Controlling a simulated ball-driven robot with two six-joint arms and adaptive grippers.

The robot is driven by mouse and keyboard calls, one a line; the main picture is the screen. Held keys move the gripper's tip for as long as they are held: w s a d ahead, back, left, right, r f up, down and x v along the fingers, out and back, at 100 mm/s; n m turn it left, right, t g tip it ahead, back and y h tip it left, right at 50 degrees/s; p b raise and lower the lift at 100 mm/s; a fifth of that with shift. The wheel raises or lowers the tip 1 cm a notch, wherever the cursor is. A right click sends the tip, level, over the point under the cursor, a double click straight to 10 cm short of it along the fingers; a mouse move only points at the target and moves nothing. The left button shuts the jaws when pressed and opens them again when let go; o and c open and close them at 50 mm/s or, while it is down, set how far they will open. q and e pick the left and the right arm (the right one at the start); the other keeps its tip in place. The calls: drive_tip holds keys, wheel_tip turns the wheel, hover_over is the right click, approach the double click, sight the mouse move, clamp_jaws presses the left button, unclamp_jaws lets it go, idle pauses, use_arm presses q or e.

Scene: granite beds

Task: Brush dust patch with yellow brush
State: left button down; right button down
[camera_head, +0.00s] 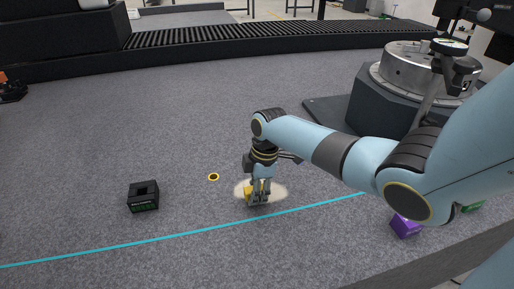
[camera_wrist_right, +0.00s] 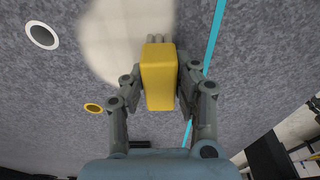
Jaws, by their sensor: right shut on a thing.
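The dust patch (camera_head: 275,190) is a pale tan oval on the grey granite surface in the head view. It also shows in the right wrist view (camera_wrist_right: 110,35). The yellow brush (camera_wrist_right: 159,78) is a yellow block with grey tips at its far end in the right wrist view. In the head view, a bit of the brush (camera_head: 248,193) shows beside the fingers. My right gripper (camera_head: 258,199) is shut on the brush, over the patch; whether the brush touches the dust I cannot tell. My left gripper is not in view.
A black box (camera_head: 143,196) with an opening on top stands to the left. A yellow-rimmed ring (camera_head: 213,177) lies between it and the patch. A cyan line (camera_head: 180,236) crosses the front. A purple block (camera_head: 404,227) sits right, below my arm. A metal turntable (camera_head: 410,65) stands back right.

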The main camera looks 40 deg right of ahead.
drive_tip(key=shift+w+d+b, duration=0.35)
drive_tip(key=shift+w+b, duration=0.05)
drive_tip(key=shift+w, duration=0.2)
drive_tip(key=shift+w+d+b, duration=0.3)
drive_tip(key=shift+w+b, duration=0.05)
drive_tip(key=shift+w, duration=0.25)
